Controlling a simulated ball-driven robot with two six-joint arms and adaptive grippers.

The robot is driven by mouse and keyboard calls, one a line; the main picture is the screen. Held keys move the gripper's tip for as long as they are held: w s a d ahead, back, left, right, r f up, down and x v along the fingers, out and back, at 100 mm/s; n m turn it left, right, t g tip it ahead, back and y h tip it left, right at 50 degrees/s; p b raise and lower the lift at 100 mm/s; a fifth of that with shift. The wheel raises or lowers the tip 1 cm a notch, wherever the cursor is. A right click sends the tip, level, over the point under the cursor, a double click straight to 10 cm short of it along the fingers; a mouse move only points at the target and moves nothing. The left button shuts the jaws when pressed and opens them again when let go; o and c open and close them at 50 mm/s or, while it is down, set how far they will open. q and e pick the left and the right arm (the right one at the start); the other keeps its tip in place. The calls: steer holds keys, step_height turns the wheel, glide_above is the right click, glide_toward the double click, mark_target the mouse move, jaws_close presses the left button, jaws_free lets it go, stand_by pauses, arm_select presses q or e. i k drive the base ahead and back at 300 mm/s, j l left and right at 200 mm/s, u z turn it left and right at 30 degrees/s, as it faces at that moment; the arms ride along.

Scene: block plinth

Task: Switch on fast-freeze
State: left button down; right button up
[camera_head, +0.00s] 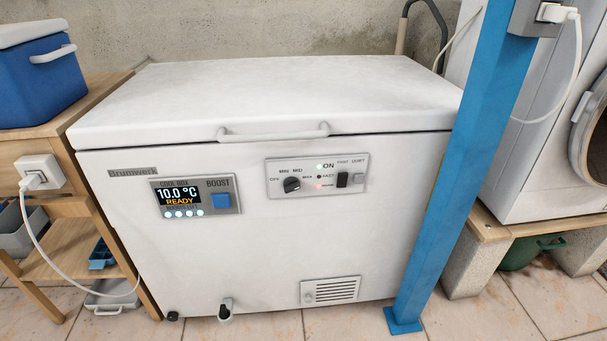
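A white chest freezer (270,238) stands in the middle with its lid (260,95) closed. Its control panel (275,165) on the upper front has a dark dial (291,184) under the MIN mark, a black rocker switch (342,180) below a label that seems to read FAST, and a small grey button (358,179). The ON lamp (320,167) glows green. The FAST lamp (319,177) looks dark, and the lamp below it (319,186) is pinkish red. Neither of my grippers shows.
A separate cool-box display (178,196) reads 10.0 °C READY beside a blue BOOST button (222,201). A blue post (450,170) stands before the freezer's right edge. A wooden shelf (70,245) flanks the left, with a blue cool box (40,85) on it.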

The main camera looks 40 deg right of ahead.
mark_target(343, 177)
steer(key=z, duration=1.4)
